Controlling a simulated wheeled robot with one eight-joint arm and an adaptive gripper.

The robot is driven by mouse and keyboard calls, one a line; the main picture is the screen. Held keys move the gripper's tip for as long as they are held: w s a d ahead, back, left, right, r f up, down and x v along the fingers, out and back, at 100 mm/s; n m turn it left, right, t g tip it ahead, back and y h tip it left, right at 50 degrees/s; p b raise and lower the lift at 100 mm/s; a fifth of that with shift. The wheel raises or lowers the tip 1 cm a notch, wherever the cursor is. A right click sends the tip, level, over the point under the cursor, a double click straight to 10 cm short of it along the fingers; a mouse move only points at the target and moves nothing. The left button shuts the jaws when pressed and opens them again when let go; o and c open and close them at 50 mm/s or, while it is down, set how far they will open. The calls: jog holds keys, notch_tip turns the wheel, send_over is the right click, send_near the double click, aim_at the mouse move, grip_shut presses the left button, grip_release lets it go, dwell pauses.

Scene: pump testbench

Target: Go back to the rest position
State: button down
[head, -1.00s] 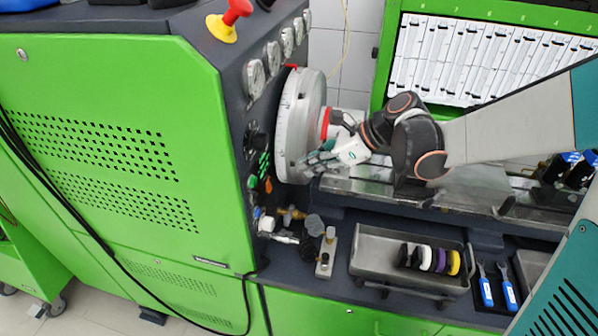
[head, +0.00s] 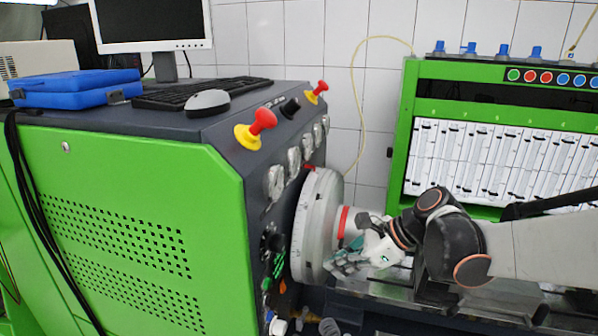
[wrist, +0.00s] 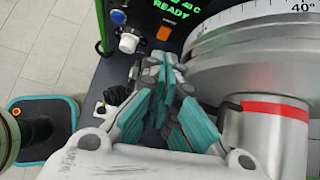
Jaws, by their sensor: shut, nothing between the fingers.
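My gripper (head: 347,263) is in front of the big grey round disc (head: 318,225) on the green testbench (head: 120,220). Its teal fingers (wrist: 163,112) are shut and empty in the wrist view. The disc's graduated rim shows at the upper right of the wrist view (wrist: 250,65). A metal cylinder with a red band (wrist: 275,130) stands right beside the fingers. I cannot tell whether the gripper touches it. My arm reaches in from the right in the head view.
Gauges (head: 293,165) and red-and-yellow knobs (head: 256,129) line the bench's edge. A monitor (head: 150,25), keyboard (head: 200,92) and blue case (head: 75,87) sit on top. A green rack with white tubes (head: 490,165) stands behind.

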jog(key=s+d+f+n+t+h+b, duration=0.1)
jog(key=s+d+n+h, duration=0.3)
jog(key=s+n, duration=0.5)
jog(key=s+d+f+n+t+h+b, duration=0.2)
jog(key=s+d+f+n+h+b, duration=0.2)
jog(key=s+n, duration=0.4)
jog(key=shift+s+d+n+t+h+b, duration=0.35)
jog(key=shift+d+n, duration=0.25)
jog(key=shift+n, duration=1.1)
